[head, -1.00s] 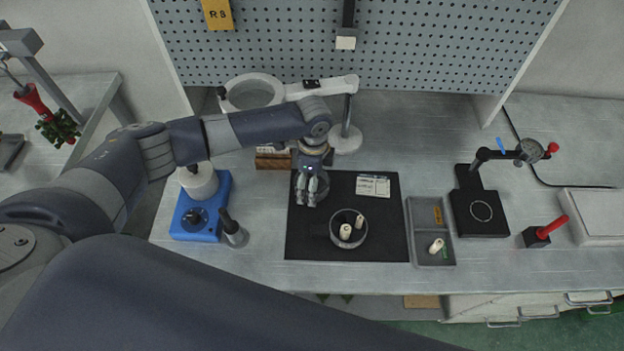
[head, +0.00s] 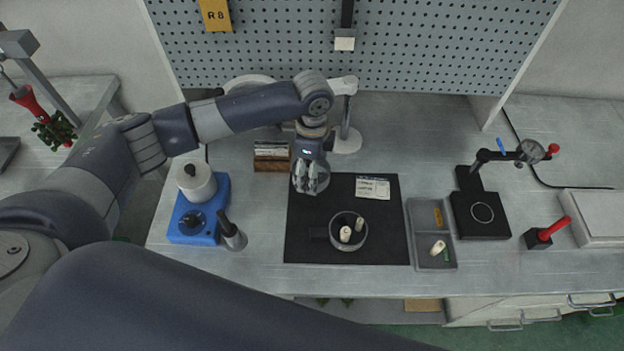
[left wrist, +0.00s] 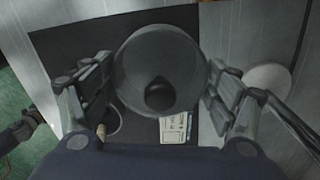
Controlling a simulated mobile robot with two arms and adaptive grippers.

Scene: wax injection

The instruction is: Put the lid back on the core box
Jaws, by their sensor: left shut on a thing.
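The lid is a round, smoky grey disc with a black knob (left wrist: 160,94). In the left wrist view the lid (left wrist: 145,65) sits between the two fingers of my left gripper (left wrist: 160,85). In the head view my left gripper (head: 310,178) is shut on the lid, over the upper left of the black mat. The core box (head: 341,245) is a round, open grey container on the mat, below and right of the gripper, apart from it. White cores (head: 345,234) stand inside. The box shows only partly in the left wrist view, behind the left finger.
The black mat (head: 300,240) also bears a printed card (head: 372,188). A grey tray (head: 413,215) with a core lies right of it. A blue device (head: 190,236) and a dark cup (head: 234,238) stand left. A ring-lamp stand (head: 346,140) is behind the gripper.

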